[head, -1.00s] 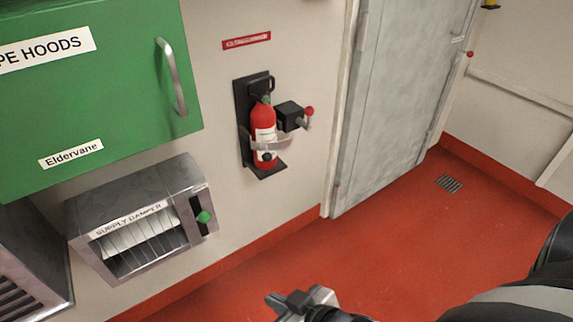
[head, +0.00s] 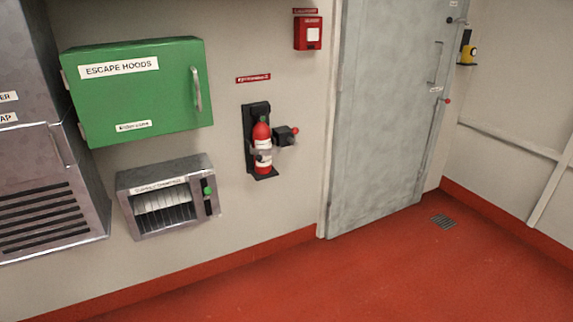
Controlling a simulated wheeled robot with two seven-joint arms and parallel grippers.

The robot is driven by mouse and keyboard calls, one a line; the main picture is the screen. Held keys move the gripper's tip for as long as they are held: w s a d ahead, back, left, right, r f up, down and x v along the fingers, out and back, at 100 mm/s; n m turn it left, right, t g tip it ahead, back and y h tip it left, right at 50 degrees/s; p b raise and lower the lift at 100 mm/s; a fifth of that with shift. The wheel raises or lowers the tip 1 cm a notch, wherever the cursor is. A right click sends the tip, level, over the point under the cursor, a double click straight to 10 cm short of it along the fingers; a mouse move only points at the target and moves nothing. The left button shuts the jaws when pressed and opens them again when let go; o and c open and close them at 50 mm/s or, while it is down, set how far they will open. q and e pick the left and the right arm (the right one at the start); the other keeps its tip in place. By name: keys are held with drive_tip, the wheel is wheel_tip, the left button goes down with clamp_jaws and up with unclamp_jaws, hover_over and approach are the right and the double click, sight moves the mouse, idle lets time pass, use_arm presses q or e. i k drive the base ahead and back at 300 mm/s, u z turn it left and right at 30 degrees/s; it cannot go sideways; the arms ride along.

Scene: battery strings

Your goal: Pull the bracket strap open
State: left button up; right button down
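A red fire extinguisher (head: 262,148) stands upright in a black wall bracket (head: 250,128) in the head view, left of the grey door. A pale grey strap (head: 254,151) runs around the front of the extinguisher; at this size I cannot tell its exact state. A black box (head: 285,137) with a small red knob (head: 295,130) sits at the bracket's right side. Neither of my grippers shows in the head view now.
A green escape hoods cabinet (head: 140,95) and a supply damper unit (head: 165,197) are on the wall to the left. A grey door (head: 385,120) stands to the right. The red floor (head: 340,280) in front is clear, with a small drain (head: 443,221).

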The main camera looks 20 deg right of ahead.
sight(259, 153)
drive_tip(key=z, duration=0.7)
drive_tip(key=i, duration=1.75)
drive_tip(key=u, duration=0.85)
